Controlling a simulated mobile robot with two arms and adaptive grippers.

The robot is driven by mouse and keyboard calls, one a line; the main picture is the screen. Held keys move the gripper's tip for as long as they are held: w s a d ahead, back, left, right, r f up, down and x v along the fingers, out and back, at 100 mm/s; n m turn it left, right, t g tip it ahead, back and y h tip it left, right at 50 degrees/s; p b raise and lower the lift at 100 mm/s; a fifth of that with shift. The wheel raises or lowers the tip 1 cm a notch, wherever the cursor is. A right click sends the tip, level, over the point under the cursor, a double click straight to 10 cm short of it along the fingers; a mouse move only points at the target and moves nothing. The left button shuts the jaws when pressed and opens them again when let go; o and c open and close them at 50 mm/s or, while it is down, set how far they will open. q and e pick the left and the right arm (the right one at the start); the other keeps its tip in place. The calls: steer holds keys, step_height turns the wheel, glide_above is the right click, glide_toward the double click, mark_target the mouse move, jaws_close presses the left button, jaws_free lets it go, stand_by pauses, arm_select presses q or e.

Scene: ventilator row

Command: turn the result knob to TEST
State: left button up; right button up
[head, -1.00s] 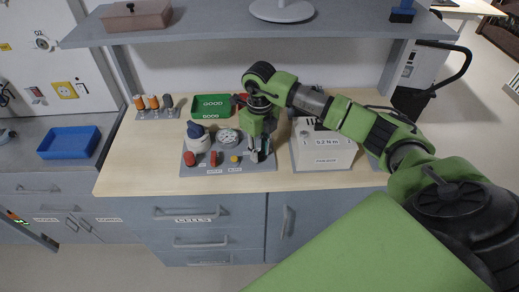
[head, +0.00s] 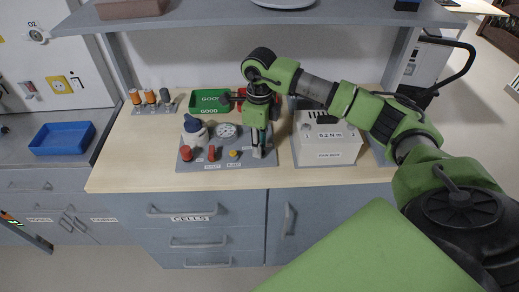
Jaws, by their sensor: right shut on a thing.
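A grey test panel (head: 225,165) lies on the wooden bench top. It carries a white dial gauge (head: 226,131), a white-and-blue device (head: 194,128), red parts (head: 187,153) at its front left and a yellow button (head: 233,153). My right gripper (head: 259,152) points down over the right end of the panel, right of the yellow button. It is shut on a small part there, which I take to be the result knob. The fingers cover the knob, so its pointer and the TEST mark cannot be read. My left gripper is not in view.
A green GOOD tray (head: 210,102) stands behind the panel, with a red tray partly hidden by my arm. A white box with a display (head: 327,145) stands close on the right. Several orange-topped items (head: 149,97) stand back left. A grey shelf (head: 200,19) hangs above.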

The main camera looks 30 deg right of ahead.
steer(key=shift+n+b, duration=1.45)
steer(key=shift+n, duration=0.85)
steer(key=o, duration=1.1)
steer(key=shift+r, duration=0.1)
step_height(320, 180, up, 12)
